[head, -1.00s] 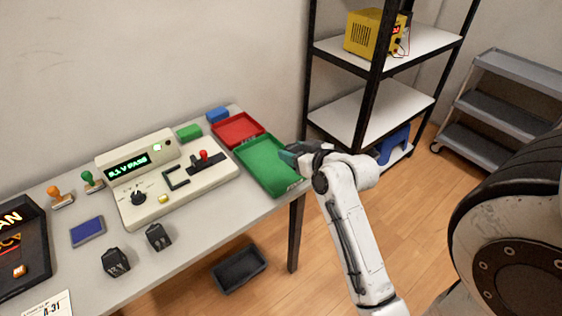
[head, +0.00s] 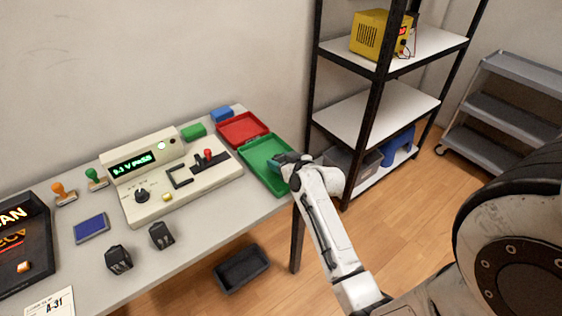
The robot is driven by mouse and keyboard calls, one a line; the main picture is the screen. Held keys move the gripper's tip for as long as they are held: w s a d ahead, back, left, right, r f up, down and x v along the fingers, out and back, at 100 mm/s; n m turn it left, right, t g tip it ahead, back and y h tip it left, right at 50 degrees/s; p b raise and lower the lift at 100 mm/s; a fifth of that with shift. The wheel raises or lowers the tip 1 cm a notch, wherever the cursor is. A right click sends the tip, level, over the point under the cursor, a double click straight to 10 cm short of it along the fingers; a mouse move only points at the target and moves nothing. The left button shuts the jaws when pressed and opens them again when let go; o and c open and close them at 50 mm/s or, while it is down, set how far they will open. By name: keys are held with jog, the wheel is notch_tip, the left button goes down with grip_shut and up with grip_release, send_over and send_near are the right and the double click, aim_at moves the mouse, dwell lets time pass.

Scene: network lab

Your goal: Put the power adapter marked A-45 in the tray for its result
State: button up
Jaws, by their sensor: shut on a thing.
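My gripper (head: 280,160) is over the right part of the green tray (head: 258,174) at the table's right end. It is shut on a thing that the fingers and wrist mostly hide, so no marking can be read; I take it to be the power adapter. I cannot tell whether it touches the tray floor. The red tray (head: 233,138) lies behind the green one and looks empty. The tester (head: 205,183) has a lit green display (head: 133,164) that ends in PASS. Two black adapters (head: 118,259) (head: 161,236) stand on the table in front of the tester.
Green (head: 193,132) and blue (head: 222,115) blocks lie behind the tester. Two stamps, a blue pad (head: 91,229), a dark scan unit (head: 25,250) and an A-31 slip (head: 50,304) are at left. A dark bin (head: 242,268) is on the floor. A shelf (head: 375,110) stands right of the table.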

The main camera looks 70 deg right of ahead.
jog(key=o, duration=0.8)
jog(key=shift+f, duration=0.2)
jog(key=o, duration=0.5)
jog(key=shift+r, duration=0.1)
jog(key=shift+c, duration=0.2)
